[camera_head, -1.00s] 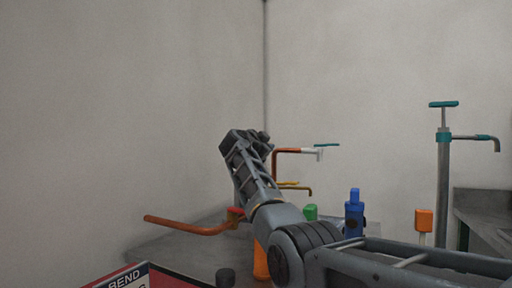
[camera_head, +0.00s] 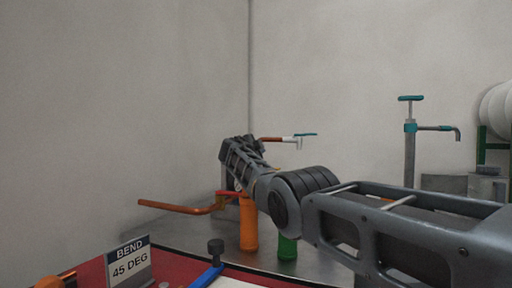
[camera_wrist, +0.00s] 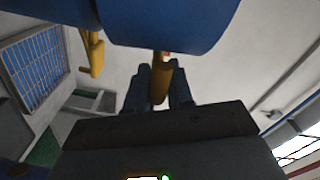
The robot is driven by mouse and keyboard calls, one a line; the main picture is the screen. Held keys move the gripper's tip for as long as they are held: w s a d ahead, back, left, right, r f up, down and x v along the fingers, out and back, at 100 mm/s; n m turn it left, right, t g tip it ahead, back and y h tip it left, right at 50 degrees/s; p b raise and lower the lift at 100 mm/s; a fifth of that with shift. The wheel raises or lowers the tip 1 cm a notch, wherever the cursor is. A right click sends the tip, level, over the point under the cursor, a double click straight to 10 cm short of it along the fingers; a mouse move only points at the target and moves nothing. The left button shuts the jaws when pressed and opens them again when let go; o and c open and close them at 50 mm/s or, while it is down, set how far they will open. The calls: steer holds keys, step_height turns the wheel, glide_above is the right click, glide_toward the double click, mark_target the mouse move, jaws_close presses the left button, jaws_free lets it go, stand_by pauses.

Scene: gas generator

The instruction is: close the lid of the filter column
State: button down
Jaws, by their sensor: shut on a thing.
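In the wrist view, my gripper (camera_wrist: 161,72) is shut on a yellow-orange handle (camera_wrist: 161,88), held between its two dark fingers. The handle reaches up to a large blue cylindrical body (camera_wrist: 165,22), which fills the top of the picture. This may be the filter column or its lid; I cannot tell which. How far the lid is open does not show. In the head view, my forearm reaches up and left and my fingers cannot be made out. The blue body is not visible there.
An orange bottle (camera_head: 248,225) and a green bottle (camera_head: 287,249) stand close by my arm. An orange pipe (camera_head: 178,207) sticks out left. A teal-handled pump (camera_head: 409,150) stands at right. A bend sign (camera_head: 129,262) is at the front. A second yellow handle (camera_wrist: 95,55) hangs nearby.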

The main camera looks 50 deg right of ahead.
steer(key=shift+f, duration=0.5)
stand_by(0.3)
steer(key=c, duration=1.1)
jaws_free()
steer(key=shift+r, duration=0.1)
steer(key=shift+a, duration=0.1)
steer(key=shift+a+b, duration=0.4)
steer(key=shift+a, duration=0.5)
steer(key=shift+s+a, duration=0.25)
steer(key=shift+s, duration=0.25)
steer(key=shift+v, duration=2.6)
